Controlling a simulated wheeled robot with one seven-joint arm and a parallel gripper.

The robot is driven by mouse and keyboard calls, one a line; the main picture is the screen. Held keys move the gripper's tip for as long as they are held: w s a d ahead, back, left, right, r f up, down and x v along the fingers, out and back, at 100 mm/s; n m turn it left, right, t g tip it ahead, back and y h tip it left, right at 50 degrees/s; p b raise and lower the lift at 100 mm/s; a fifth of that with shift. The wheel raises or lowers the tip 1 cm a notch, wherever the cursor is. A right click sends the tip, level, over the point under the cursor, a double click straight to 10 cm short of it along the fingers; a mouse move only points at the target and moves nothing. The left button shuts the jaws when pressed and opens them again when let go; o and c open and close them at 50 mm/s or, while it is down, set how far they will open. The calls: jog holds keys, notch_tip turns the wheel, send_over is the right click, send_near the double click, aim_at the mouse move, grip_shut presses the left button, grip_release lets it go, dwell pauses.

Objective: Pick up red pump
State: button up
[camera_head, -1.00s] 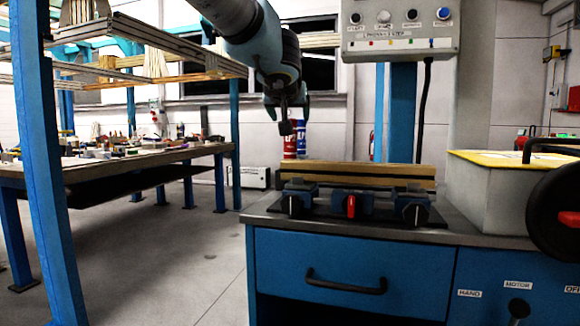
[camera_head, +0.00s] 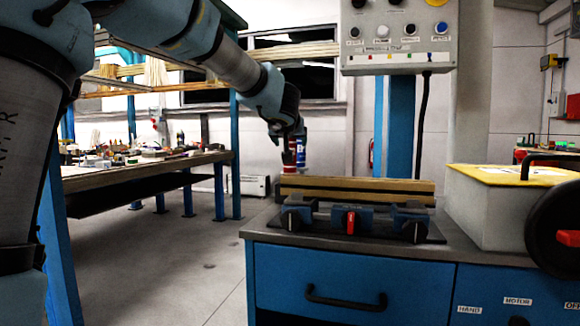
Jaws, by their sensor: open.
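A red pump or bottle (camera_head: 289,169) stands at the back left of the workbench, behind the wooden bar; only a small red part shows, and the rest is hidden by my gripper. A blue bottle-like item (camera_head: 300,150) with a red top stands right beside it. My gripper (camera_head: 287,155) points down in front of or over the red item, its fingers overlapping it in the picture. The gripper is open. I cannot tell whether the fingers are around it or touching it.
A wooden bar (camera_head: 358,190) lies in the vise (camera_head: 352,219) on the blue workbench, close to my gripper. A control box (camera_head: 400,38) hangs above. A machine with a yellow top (camera_head: 510,176) stands right. A cluttered table (camera_head: 150,169) is at left.

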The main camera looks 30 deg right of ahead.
jog(key=shift+c, duration=0.2)
jog(key=c, duration=1.2)
grip_shut()
jog(key=shift+r, duration=0.15)
